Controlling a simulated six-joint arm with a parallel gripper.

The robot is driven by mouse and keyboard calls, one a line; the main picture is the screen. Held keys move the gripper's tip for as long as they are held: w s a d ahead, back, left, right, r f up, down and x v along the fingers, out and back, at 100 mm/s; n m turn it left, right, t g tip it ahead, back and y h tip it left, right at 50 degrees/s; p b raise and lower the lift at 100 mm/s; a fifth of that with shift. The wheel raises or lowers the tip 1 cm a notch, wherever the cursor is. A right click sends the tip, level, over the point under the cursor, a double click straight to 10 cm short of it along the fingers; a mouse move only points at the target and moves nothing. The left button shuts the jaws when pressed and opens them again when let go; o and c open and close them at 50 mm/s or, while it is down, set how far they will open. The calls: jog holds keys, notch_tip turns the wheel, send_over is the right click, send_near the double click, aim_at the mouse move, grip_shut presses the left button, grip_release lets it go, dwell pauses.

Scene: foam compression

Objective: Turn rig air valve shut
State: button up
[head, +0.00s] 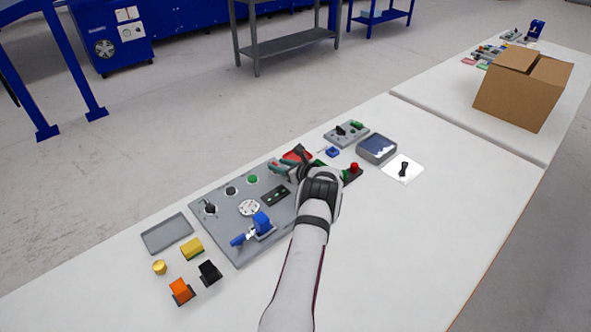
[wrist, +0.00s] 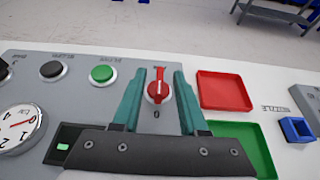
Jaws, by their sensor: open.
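The air valve appears to be the red knob (wrist: 158,91) on a white round base, set in the grey rig panel (wrist: 95,97). Its red bar points up, away from a dark "0" printed below it. My gripper (wrist: 158,74) is open, with one teal finger on each side of the knob. Small gaps show between the fingers and the knob, so no contact is visible. In the head view my gripper (head: 296,166) is over the right part of the panel and hides the knob.
Left of the knob are a green button (wrist: 102,73), a black button (wrist: 51,70) and a round dial gauge (wrist: 20,127). Right are a red tray (wrist: 224,91), a green tray (wrist: 238,142) and a blue block (wrist: 297,129). A blue clamp (head: 262,224) stands on the panel's front.

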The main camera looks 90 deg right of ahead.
jog(key=v, duration=1.3)
jog(key=shift+w, duration=0.15)
